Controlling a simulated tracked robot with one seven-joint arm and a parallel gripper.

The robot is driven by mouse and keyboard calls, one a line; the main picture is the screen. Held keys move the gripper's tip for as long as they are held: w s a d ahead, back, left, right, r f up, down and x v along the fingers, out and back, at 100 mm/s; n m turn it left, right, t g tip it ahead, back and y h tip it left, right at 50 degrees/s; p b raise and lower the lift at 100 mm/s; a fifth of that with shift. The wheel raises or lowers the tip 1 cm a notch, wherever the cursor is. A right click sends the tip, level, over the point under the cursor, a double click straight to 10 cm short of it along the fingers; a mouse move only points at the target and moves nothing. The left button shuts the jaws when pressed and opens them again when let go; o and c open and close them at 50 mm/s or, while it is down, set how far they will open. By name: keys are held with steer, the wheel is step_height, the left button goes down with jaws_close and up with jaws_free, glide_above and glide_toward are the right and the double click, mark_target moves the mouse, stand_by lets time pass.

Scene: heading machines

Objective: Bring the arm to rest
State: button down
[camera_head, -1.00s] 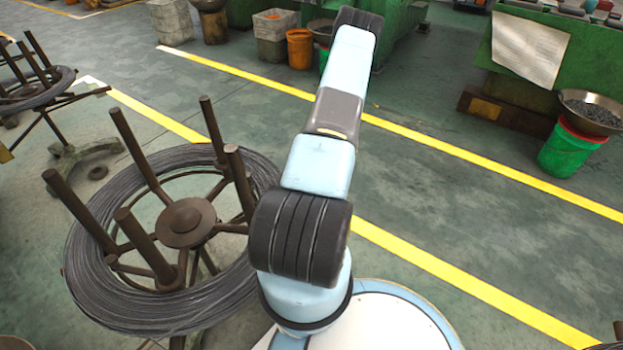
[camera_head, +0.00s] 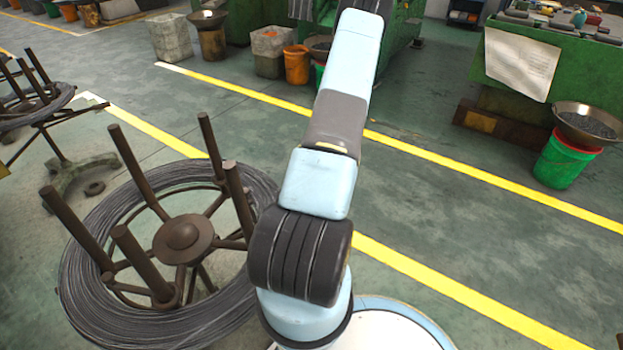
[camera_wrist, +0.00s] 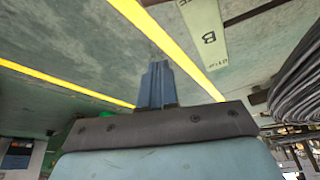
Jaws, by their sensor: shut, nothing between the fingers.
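My arm stretches up and away from my base in the head view, and its far end rises to the top edge of the picture. My gripper is out of sight in the head view. In the wrist view my gripper (camera_wrist: 157,84) shows as two blue-grey fingers pressed together, with nothing between them. The fingers point over the floor and yellow lines, touching nothing that I can see.
A wire coil (camera_head: 95,290) on a brown post stand (camera_head: 183,240) is close at my left. Yellow lines (camera_head: 440,165) cross the green floor. Green machines (camera_head: 495,85), an orange bucket (camera_head: 297,65) and a green bucket (camera_head: 565,160) stand farther off.

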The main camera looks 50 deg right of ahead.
stand_by(0.4)
steer(key=w+a+r+n, duration=0.1)
steer(key=w+a+r, duration=0.2)
steer(key=a+r, duration=0.7)
steer(key=w+a+r+n, duration=0.1)
steer(key=w+a+r, duration=0.3)
steer(key=r, duration=1.2)
steer(key=w+a+r+n, duration=0.1)
steer(key=a+r, duration=0.7)
steer(key=r, duration=0.4)
steer(key=s+a+r, duration=0.9)
steer(key=s+a, duration=0.2)
steer(key=s+a+r+n+t+y, duration=0.1)
steer(key=s+a+r, duration=0.8)
steer(key=s+a, duration=0.2)
steer(key=shift+s+a+t+y, duration=0.3)
steer(key=shift+a, duration=0.5)
steer(key=shift+r, duration=0.1)
